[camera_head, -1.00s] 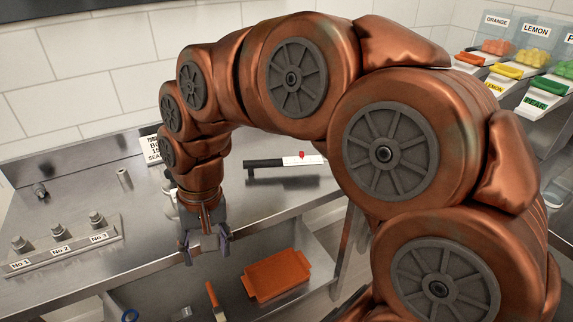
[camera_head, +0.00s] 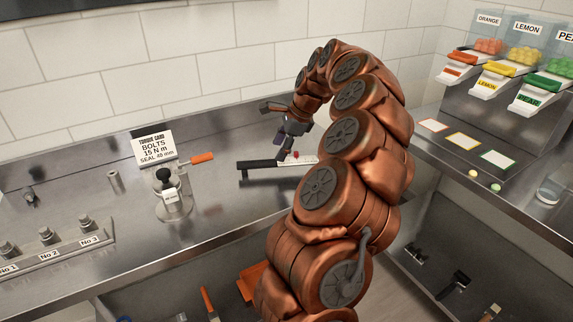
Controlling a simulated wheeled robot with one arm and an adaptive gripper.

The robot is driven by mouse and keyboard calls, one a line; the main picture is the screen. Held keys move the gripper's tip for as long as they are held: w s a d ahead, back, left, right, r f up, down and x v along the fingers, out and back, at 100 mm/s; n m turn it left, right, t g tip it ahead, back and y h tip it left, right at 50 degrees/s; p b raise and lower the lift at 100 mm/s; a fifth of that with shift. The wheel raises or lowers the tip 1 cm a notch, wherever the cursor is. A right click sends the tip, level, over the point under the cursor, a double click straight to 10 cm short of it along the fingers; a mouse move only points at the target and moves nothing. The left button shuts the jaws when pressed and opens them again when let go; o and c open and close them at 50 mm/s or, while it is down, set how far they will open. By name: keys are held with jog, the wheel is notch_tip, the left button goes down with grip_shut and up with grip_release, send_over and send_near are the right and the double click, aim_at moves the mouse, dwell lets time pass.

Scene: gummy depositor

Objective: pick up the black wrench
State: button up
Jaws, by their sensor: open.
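A long wrench-like tool with a black handle (camera_head: 260,164) lies on the steel bench, in the middle of the view. Its right part is pale with markings and a small red piece (camera_head: 296,154). My arm hides its right end. My gripper (camera_head: 277,131) is open and empty. In the picture it shows just above the tool, with one finger close to the pale part. I cannot tell whether that finger touches it.
A metal fixture (camera_head: 172,195) with a black knob stands left of the tool, near an orange-handled tool (camera_head: 202,158) and a torque card (camera_head: 153,147). Candy dispensers (camera_head: 505,70) stand at right. An orange tray (camera_head: 247,283) sits below the bench.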

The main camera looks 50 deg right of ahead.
aim_at(273, 160)
jog(key=shift+d+p+x, duration=0.2)
jog(key=shift+p+x, duration=1)
jog(key=shift+x, duration=2.65)
grip_shut()
